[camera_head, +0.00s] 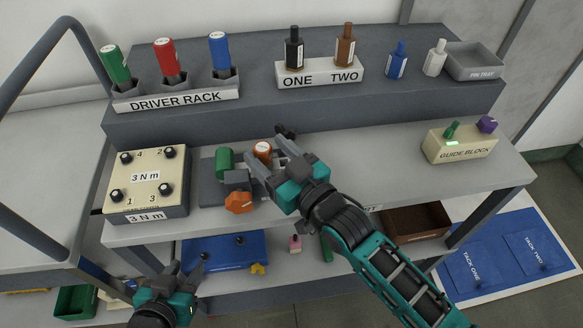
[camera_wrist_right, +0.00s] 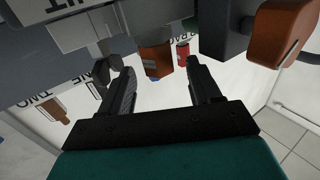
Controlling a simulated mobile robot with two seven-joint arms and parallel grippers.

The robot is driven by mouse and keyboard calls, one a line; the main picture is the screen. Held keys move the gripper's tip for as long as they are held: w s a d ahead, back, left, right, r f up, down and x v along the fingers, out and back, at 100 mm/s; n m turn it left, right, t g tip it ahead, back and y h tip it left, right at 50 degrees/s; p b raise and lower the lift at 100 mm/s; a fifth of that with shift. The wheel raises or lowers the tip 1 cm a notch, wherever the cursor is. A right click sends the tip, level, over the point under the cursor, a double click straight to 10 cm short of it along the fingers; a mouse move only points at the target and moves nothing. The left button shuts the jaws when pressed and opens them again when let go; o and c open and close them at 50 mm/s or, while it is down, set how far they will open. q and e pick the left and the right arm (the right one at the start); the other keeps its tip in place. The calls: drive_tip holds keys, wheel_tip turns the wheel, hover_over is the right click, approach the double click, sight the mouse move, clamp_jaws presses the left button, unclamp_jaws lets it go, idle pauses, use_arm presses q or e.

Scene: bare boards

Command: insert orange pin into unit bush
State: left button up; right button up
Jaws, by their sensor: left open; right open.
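An orange pin (camera_head: 263,149) with a pale mark stands at the grey fixture (camera_head: 211,190) on the middle shelf. My right gripper (camera_head: 268,147) is open, with its fingers on either side of the pin. In the right wrist view the orange pin (camera_wrist_right: 155,62) shows between the open fingertips; I cannot tell whether they touch it. A partly cut-off label ending in "IT" (camera_wrist_right: 68,8) shows there; the unit bush itself I cannot make out, and my right gripper hides part of the fixture. My left gripper (camera_head: 187,265) is open and empty, low in front of the lower shelf.
The fixture carries a green cylinder (camera_head: 223,162) and an orange knob (camera_head: 239,203). A cream 3 Nm box (camera_head: 147,185) stands left, a guide block (camera_head: 461,147) right. The driver rack (camera_head: 180,103) and bottles stand on the upper step.

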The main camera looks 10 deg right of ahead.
drive_tip(key=v, duration=1.2)
drive_tip(key=shift+r, duration=0.25)
drive_tip(key=shift+s, duration=0.1)
